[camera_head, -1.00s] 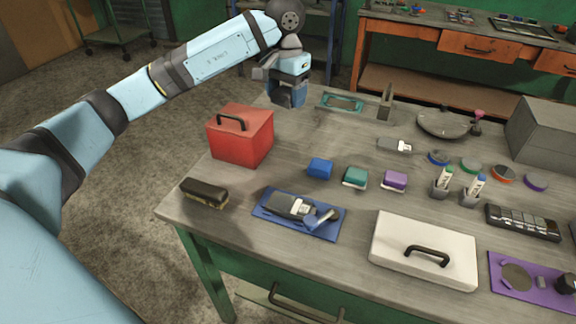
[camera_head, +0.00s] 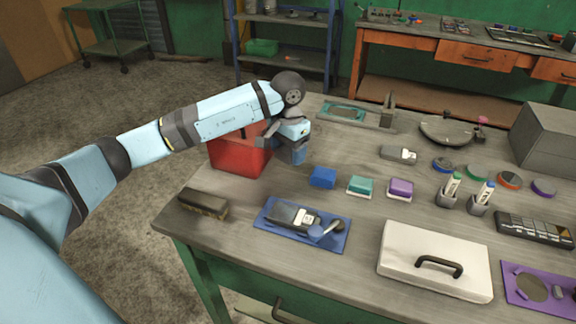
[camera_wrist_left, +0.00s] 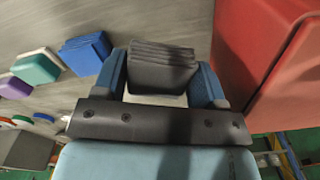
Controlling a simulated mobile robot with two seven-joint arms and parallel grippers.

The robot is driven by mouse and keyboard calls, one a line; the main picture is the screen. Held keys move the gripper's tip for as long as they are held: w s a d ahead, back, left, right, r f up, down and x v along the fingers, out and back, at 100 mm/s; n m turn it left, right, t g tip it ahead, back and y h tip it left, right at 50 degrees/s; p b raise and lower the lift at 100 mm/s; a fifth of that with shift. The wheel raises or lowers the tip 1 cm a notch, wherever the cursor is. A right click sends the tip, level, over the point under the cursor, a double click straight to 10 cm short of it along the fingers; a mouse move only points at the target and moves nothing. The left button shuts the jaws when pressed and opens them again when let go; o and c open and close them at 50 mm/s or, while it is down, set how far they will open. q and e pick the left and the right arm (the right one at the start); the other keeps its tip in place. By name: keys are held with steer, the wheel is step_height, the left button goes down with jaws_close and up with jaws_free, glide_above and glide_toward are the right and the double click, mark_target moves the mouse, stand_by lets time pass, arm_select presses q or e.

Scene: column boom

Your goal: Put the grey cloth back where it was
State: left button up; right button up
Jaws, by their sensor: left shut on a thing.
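My left gripper (camera_head: 292,152) is low over the table, just right of and partly in front of the red box (camera_head: 232,157). In the left wrist view the blue fingers of my left gripper (camera_wrist_left: 163,70) are shut on the folded grey cloth (camera_wrist_left: 165,54), one finger on each side. The grey cloth is hidden in the head view. A blue folded cloth (camera_head: 322,177) lies near the gripper, to its lower right, and also shows in the left wrist view (camera_wrist_left: 86,52). My right gripper is not in view.
A teal block (camera_head: 360,185) and a purple block (camera_head: 400,188) continue the row rightward. A blue mat (camera_head: 267,233) with tools, a dark brush (camera_head: 204,204) and a white case (camera_head: 410,265) lie nearer. The red box stands close beside the gripper; bare table lies between it and the blue cloth.

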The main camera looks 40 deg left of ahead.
mark_target(288, 173)
arm_select(q)
step_height(288, 173, down, 5)
steer(key=shift+r, duration=0.15)
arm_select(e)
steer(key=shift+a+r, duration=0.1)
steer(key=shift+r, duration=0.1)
arm_select(q)
steer(key=shift+f+b, duration=0.2)
steer(key=shift+b, duration=0.15)
steer(key=o, duration=0.9)
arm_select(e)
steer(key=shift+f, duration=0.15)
